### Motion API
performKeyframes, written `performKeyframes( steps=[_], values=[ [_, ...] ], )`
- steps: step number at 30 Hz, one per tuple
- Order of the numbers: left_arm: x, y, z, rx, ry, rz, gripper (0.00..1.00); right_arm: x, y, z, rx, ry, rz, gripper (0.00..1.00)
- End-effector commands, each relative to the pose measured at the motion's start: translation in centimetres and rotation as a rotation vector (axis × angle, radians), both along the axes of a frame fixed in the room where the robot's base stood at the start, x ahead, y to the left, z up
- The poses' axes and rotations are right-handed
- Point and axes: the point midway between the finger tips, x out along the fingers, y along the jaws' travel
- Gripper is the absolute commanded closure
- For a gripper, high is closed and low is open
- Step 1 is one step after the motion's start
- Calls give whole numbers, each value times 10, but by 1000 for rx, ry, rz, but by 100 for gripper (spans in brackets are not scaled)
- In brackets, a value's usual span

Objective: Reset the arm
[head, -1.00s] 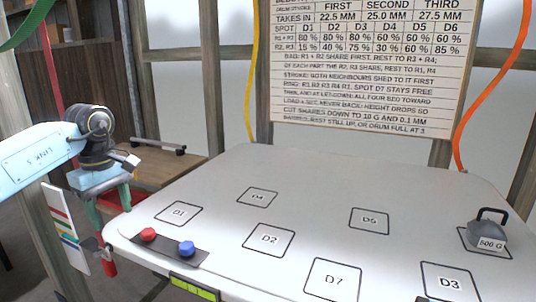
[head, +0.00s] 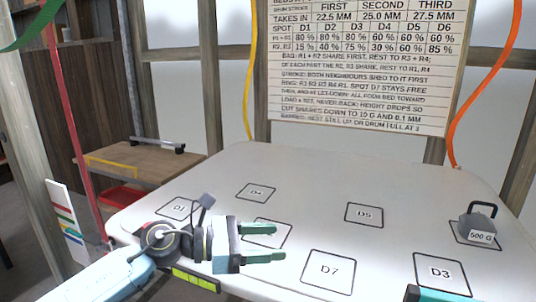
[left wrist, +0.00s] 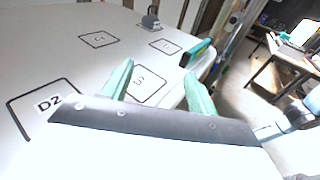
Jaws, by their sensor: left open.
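My left gripper (head: 279,242) is over the near left of the white table top (head: 310,180), its two teal fingers apart and pointing right, with nothing between them. It covers part of the square D2. In the left wrist view its fingers (left wrist: 159,70) spread over the table, with a marked square seen between them. Part of my right gripper (head: 440,295) shows at the bottom right edge, near D3; its jaws cannot be made out. A grey weight marked 500 G (head: 478,229) with a black handle stands on a square at the right.
Marked squares D4 (head: 256,193), D5 (head: 364,214), D7 (head: 328,271) and D3 (head: 441,271) look bare. A rule board (head: 360,65) hangs behind. A wooden bench (head: 150,160) stands left. The red and blue buttons are hidden behind my left arm.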

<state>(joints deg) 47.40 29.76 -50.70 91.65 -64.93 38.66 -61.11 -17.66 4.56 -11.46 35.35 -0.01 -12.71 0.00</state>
Motion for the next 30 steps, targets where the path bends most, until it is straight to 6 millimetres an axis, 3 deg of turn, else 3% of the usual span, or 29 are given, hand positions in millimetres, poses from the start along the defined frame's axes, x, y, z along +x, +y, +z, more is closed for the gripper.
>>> performKeyframes(
  steps=[2, 5, 8, 11, 14, 17, 21, 24, 25, 30],
  values=[
    [-8, -10, 13, -236, 163, 94, 41, 1, 0, 0, 0, -1, 0, 64],
    [-8, -1, 27, -525, 395, 231, 41, 1, 0, 0, 0, -2, 0, 64],
    [-4, 23, 27, -802, 645, 379, 41, 5, 0, 0, 0, -6, 0, 64],
    [-2, 58, 9, -1065, 909, 538, 41, 8, 0, 0, 1, -12, 0, 64],
    [-9, 97, -26, -1317, 1172, 712, 41, 10, 0, 0, 1, -15, 0, 64],
    [-29, 134, -73, -1554, 1429, 907, 41, 10, 0, 0, 1, -16, 0, 64],
    [-84, 176, -144, -1855, 1752, 1214, 41, 10, 0, 0, 1, -16, 0, 64],
    [-131, 194, -182, -2016, 1914, 1423, 41, 10, 0, 0, 1, -16, 0, 64],
    [-144, 197, -190, 1985, -1883, -1432, 41, 10, 0, 1, 1, -16, 0, 64],
    [-209, 209, -223, 1742, -1643, -1391, 41, 10, 0, 1, 1, -15, 0, 64]
  ],
)
